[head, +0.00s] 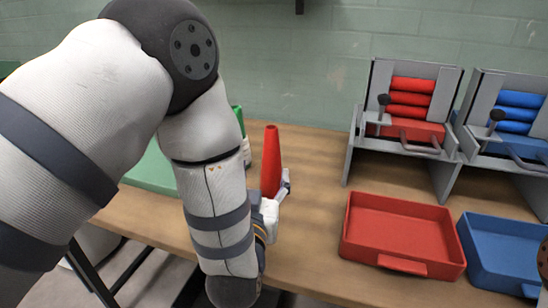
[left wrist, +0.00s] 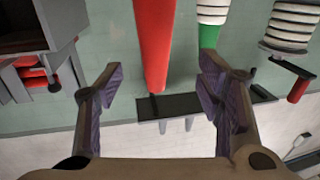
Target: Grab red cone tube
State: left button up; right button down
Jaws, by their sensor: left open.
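The red cone tube (head: 271,160) stands upright on the wooden table, narrow end up, in the middle of the head view. My left gripper (head: 273,203) is low beside it, and its forearm hides part of the gripper and the table behind. In the left wrist view the red cone tube (left wrist: 155,40) shows between the two spread fingers of my left gripper (left wrist: 160,78), with a gap on each side. The left gripper is open and holds nothing. My right gripper is not seen.
A red tray (head: 350,245) and a blue tray (head: 472,250) lie at the right. Behind them stand grey racks with red rolls (head: 408,98) and blue rolls (head: 518,115). A green tray (head: 150,172) is left, partly hidden by my arm. Striped spools (left wrist: 290,25) show in the wrist view.

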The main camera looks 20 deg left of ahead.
aim_at(270, 161)
pick_arm(q)
jog(key=w, duration=0.5)
jog(key=w+f+b, duration=0.1)
jog(key=w, duration=0.2)
jog(key=shift+w+a, duration=0.15)
jog(key=shift+a, duration=0.25)
jog(key=shift+w+r, duration=0.2)
jog(key=shift+w, duration=0.2)
jog(key=c, duration=1.2)
